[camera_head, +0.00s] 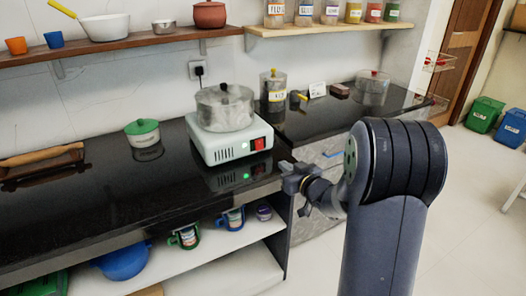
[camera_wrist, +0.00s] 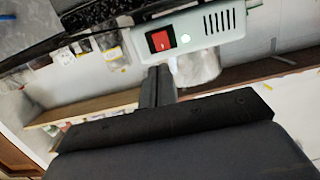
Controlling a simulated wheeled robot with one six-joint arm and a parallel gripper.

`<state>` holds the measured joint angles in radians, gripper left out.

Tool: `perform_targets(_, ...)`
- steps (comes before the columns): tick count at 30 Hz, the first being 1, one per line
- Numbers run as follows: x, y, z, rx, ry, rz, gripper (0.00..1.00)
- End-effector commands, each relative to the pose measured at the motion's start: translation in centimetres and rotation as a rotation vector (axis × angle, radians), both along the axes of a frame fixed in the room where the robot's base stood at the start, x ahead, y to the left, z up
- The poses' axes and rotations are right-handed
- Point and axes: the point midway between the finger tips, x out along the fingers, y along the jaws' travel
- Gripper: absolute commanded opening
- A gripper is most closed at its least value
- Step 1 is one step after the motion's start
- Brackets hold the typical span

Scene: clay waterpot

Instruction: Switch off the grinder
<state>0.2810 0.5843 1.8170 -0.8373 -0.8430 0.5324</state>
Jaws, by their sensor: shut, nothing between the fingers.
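The grinder (camera_head: 230,137) is a white box with a clear lidded bowl (camera_head: 225,106) on top, standing on the black counter. Its front has a red switch (camera_head: 258,144) and a lit green light (camera_head: 245,148). In the wrist view the grinder (camera_wrist: 195,32) appears upside down at the top, with the red switch (camera_wrist: 160,41) and the glowing green light (camera_wrist: 185,39). My gripper (camera_head: 290,172) is in front of the counter, below and to the right of the switch. In the wrist view my gripper (camera_wrist: 158,72) is shut and empty, its tips apart from the switch.
A green-lidded jar (camera_head: 143,133) stands left of the grinder, and a labelled jar (camera_head: 273,88) stands behind it to the right. The black counter (camera_head: 75,210) has an edge near my gripper. Mugs (camera_head: 185,237) sit on the lower shelf. Open floor lies right.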

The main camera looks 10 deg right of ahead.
Motion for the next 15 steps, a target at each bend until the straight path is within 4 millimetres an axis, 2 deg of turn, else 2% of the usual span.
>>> perform_targets(4, 0.5, 0.2, -0.1, 0.0, 0.001, 0.001, 0.0)
perform_targets(7, 1.6, 0.6, -0.3, -0.001, 0.0, 0.002, 0.0)
perform_targets(15, 6.6, 2.3, -1.2, -0.001, 0.001, 0.002, 0.0)
